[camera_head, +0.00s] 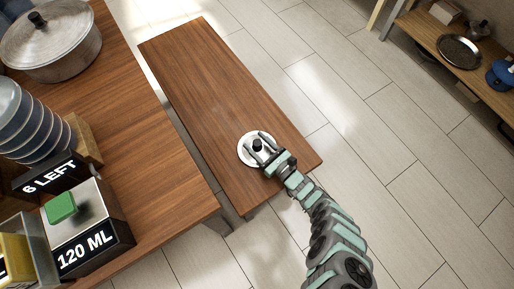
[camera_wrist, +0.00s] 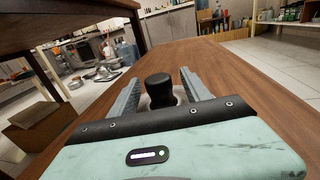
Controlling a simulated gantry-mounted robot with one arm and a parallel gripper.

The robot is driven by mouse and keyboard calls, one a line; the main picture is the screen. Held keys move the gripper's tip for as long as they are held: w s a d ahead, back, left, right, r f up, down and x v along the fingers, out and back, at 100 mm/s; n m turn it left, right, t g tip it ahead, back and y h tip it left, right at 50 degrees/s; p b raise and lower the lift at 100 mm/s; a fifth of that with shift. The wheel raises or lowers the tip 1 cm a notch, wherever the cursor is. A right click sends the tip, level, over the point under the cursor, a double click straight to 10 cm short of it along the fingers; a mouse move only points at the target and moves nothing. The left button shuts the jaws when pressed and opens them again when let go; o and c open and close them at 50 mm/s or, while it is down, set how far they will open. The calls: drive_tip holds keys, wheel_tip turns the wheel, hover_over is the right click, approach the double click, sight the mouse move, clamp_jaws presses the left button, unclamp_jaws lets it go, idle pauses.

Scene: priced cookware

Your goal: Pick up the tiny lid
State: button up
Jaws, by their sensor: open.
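The tiny lid (camera_head: 243,151) is a small round pale metal disc with a black knob, lying on the low wooden bench (camera_head: 200,85) near its front end. In the wrist view the black knob (camera_wrist: 158,88) stands upright between my fingers, and most of the disc is hidden behind my gripper body. My gripper (camera_head: 258,143) is open, low over the lid, with one finger on each side of the knob. In the wrist view my gripper (camera_wrist: 160,90) shows a gap between each finger and the knob.
A shelf with a pan (camera_head: 459,51) is at the far right. The rest of the bench top is clear.

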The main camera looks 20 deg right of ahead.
drive_tip(key=shift+s, duration=0.1)
drive_tip(key=shift+c, duration=0.2)
clamp_jaws()
